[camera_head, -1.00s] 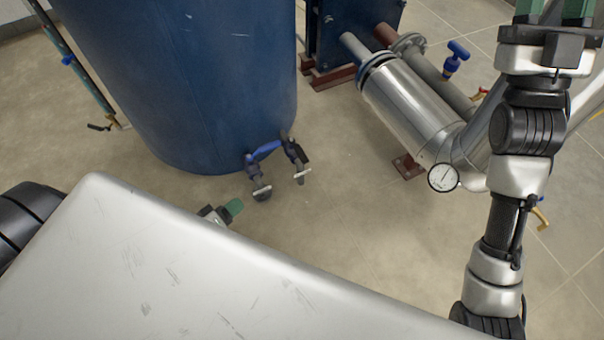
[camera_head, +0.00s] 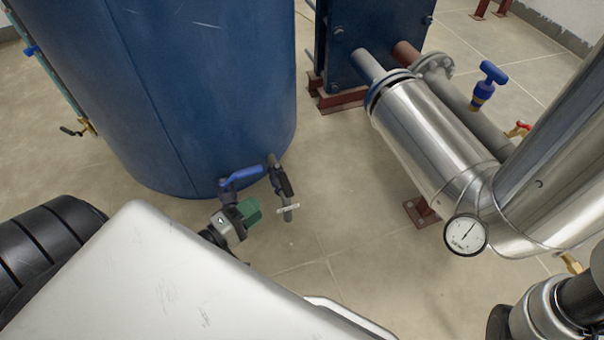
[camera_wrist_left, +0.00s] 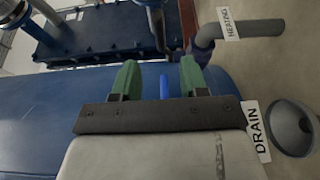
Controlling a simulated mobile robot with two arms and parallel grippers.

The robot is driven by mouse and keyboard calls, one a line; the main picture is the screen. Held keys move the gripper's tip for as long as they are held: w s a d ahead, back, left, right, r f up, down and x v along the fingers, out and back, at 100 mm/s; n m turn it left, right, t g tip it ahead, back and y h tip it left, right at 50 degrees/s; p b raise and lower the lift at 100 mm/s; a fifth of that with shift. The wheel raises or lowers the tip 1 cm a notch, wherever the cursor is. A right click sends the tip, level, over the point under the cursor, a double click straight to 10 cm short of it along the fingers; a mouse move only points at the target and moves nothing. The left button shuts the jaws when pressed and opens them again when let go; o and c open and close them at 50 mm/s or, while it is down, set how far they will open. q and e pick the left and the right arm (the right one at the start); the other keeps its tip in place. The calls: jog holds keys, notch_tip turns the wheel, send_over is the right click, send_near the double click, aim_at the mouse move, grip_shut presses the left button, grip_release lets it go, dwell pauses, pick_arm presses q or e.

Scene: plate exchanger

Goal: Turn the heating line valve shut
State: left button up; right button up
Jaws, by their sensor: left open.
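A valve with a blue lever (camera_head: 240,176) sits low at the front of the blue tank in the head view. A dark pipe end (camera_head: 287,187) with a small white tag stands beside it. My left gripper (camera_head: 249,210) is open, its green fingertips just in front of and below the lever. In the left wrist view, part of a blue lever (camera_wrist_left: 163,87) shows between the two spread green fingers, not clamped. A grey elbow pipe (camera_wrist_left: 205,42) there carries a HEATING label (camera_wrist_left: 236,23). The valve body is partly hidden. My right gripper is out of view.
The blue tank (camera_head: 190,80) stands behind the valve. A silver pipe (camera_head: 425,125) with a round gauge (camera_head: 466,235) and another blue-handled valve (camera_head: 487,80) are at right. A DRAIN label (camera_wrist_left: 255,132) is beside a grey funnel (camera_wrist_left: 292,128). Floor between tank and pipe is clear.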

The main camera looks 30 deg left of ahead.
aim_at(286, 184)
pick_arm(q)
jog(key=b+x, duration=0.5)
jog(key=x, duration=0.5)
jog(key=shift+f, duration=0.2)
jog(key=shift+w+d+r, duration=0.1)
jog(key=shift+w+r, duration=0.05)
jog(key=shift+w, duration=0.3)
jog(key=shift+c, duration=0.2)
grip_shut()
